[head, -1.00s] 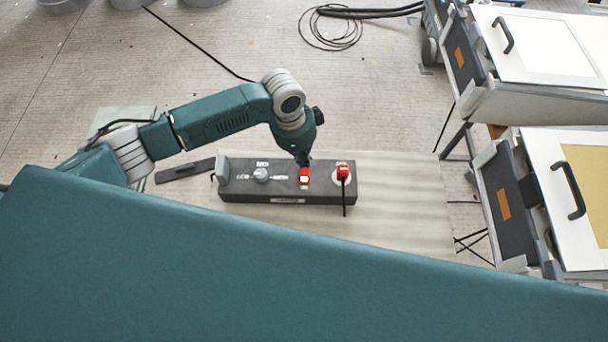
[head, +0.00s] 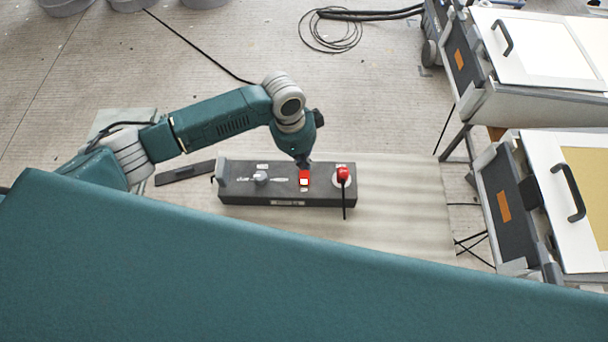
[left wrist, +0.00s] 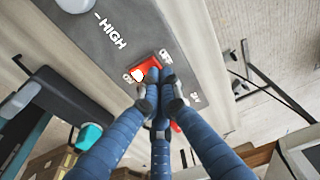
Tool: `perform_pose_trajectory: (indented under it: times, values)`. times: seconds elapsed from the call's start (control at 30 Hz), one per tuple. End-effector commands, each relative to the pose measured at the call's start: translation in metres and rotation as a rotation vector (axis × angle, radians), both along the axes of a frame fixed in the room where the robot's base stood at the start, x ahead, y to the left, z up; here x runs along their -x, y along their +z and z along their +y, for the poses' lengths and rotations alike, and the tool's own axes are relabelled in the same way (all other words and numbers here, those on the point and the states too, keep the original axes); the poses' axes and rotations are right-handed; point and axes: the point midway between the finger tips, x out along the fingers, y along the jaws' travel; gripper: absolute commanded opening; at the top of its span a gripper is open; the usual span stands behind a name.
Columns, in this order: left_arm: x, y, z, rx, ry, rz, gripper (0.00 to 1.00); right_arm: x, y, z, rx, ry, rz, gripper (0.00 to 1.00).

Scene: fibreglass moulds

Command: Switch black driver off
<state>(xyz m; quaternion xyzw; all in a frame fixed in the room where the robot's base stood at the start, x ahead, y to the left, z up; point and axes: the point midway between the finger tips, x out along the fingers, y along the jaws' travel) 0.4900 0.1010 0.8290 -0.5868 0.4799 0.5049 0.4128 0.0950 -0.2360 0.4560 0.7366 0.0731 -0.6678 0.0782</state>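The black driver (head: 235,187) is a long dark box on a pale sheet, with a red rocker switch (head: 304,178) on its top. In the left wrist view the switch (left wrist: 147,69) lies between the printed words ON and OFF, with a bright pale patch towards ON. My left gripper (head: 303,162) is at the switch's far edge in the head view. In the left wrist view its blue fingers (left wrist: 160,86) are drawn together, tips at or just over the OFF side. Whether they touch is unclear, and they partly hide the switch. My right gripper is in neither view.
A grey knob (head: 261,177) and a red plug (head: 343,174) with a black cable flank the switch. A dark flat bar (head: 185,172) lies left of the box. Two mould stations (head: 500,200) stand at right. The floor behind is mostly clear, with coiled cable.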

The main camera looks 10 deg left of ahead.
Motion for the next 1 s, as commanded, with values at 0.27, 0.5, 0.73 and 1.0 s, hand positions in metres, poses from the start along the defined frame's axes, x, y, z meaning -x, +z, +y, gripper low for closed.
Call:
perform_pose_trajectory:
  times: [0.27,0.5,0.73,1.0]
  values:
    - [0.0,0.0,0.0002,0.0,0.0,0.0,0.0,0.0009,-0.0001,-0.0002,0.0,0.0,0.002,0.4]
    - [0.0,-0.0022,0.0001,0.0,0.0,0.0,0.0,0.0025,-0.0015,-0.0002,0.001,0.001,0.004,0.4]
    - [0.0001,-0.0059,0.0,0.0,0.0,0.0,0.0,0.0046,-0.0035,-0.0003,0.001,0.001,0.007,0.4]
    - [0.0,-0.0099,0.0,0.0,0.0,0.0,0.0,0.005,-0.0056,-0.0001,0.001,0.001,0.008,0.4]
